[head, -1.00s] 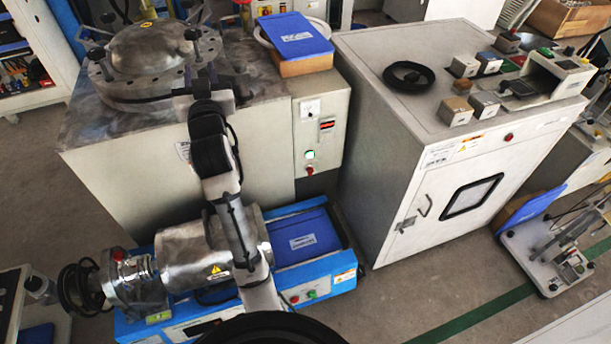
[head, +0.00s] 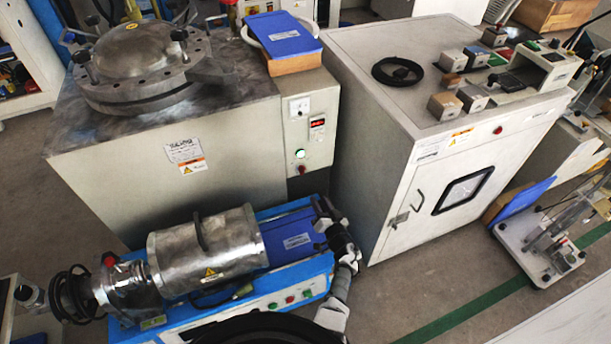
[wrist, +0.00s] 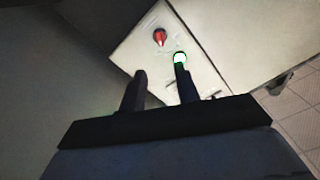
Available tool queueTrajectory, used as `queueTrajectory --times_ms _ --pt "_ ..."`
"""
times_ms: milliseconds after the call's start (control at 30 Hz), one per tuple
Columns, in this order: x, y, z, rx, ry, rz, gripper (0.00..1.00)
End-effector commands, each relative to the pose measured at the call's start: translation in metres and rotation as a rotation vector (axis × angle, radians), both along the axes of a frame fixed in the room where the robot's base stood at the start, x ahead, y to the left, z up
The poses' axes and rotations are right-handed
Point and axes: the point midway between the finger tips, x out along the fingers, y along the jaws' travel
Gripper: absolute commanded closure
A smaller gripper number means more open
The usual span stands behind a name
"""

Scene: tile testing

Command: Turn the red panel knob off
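The red panel knob (head: 303,169) is on the narrow light control panel (head: 318,110) of the big grey machine, just below a lit green lamp (head: 300,153). In the wrist view the red knob (wrist: 159,37) shows past the fingertips, with the glowing green lamp (wrist: 180,57) beside it. My gripper (head: 325,210) is in front of and below the panel, above the right end of the blue bench machine. In the wrist view my gripper (wrist: 160,70) is open, its two dark fingers apart with nothing between them. It appears apart from the knob.
The blue bench machine (head: 270,295) with a metal cylinder (head: 205,250) stands below the panel. A white cabinet (head: 400,175) stands close on the right. A blue lid (head: 280,37) rests above the panel. Open floor (head: 420,290) shows at the lower right.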

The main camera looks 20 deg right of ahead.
Motion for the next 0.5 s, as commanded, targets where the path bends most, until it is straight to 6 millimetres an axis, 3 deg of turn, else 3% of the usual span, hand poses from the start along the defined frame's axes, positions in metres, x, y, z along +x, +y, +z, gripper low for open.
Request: queueTrajectory --times_ms 167,500 --pt "0.012 0.002 -0.006 0.004 0.000 0.011 0.68" --pt "0.067 0.004 -0.008 0.003 -0.002 0.009 0.68"
